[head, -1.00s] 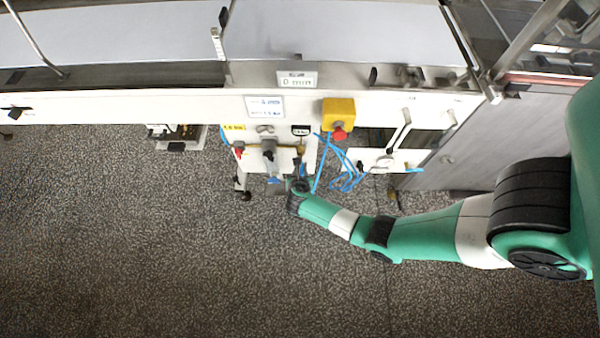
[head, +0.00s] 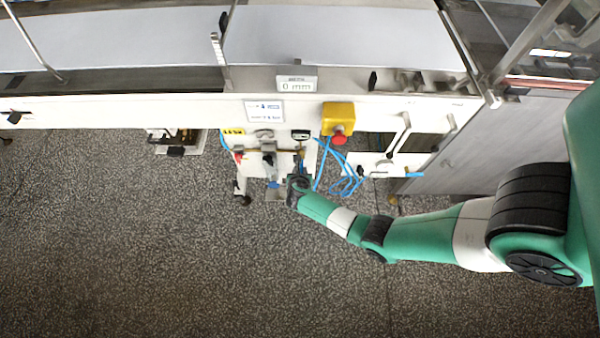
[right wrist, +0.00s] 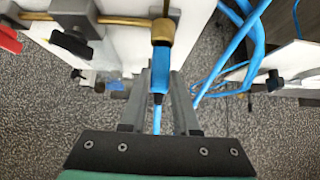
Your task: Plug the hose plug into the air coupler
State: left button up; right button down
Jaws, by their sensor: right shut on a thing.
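My right gripper (right wrist: 159,88) is shut on the blue hose plug (right wrist: 160,66), which lies upright between its two grey fingers in the right wrist view. The blue hose (right wrist: 156,120) trails from the plug toward my wrist. The brass air coupler (right wrist: 162,31) is straight ahead of the plug, and the plug's front end meets its lower edge in the picture. I cannot tell whether the plug is inside it or just in front of it. In the head view my right gripper (head: 299,178) is just below the white valve panel, its fingers mostly hidden. My left gripper is not in view.
Left of the coupler are a brass pipe (right wrist: 120,19), a black-handled valve (right wrist: 72,42) and a red handle (right wrist: 9,40). Loose blue hoses (head: 343,182) hang to the right, below a yellow box with a red button (head: 338,118). The floor in front is clear.

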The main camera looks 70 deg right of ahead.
jog(key=shift+a+r, duration=0.1)
jog(key=a, duration=0.1)
jog(key=s+a+p, duration=0.1)
jog(key=a, duration=0.1)
jog(key=shift+a, duration=0.1)
dwell(0.8)
jog(key=shift+p, duration=0.6)
dwell(0.9)
jog(key=shift+w+d+b, duration=0.2)
jog(key=shift+w+d, duration=0.05)
jog(key=shift+d, duration=0.65)
jog(key=shift+w+d+b, duration=0.15)
jog(key=shift+w+d, duration=0.1)
jog(key=shift+d, duration=0.6)
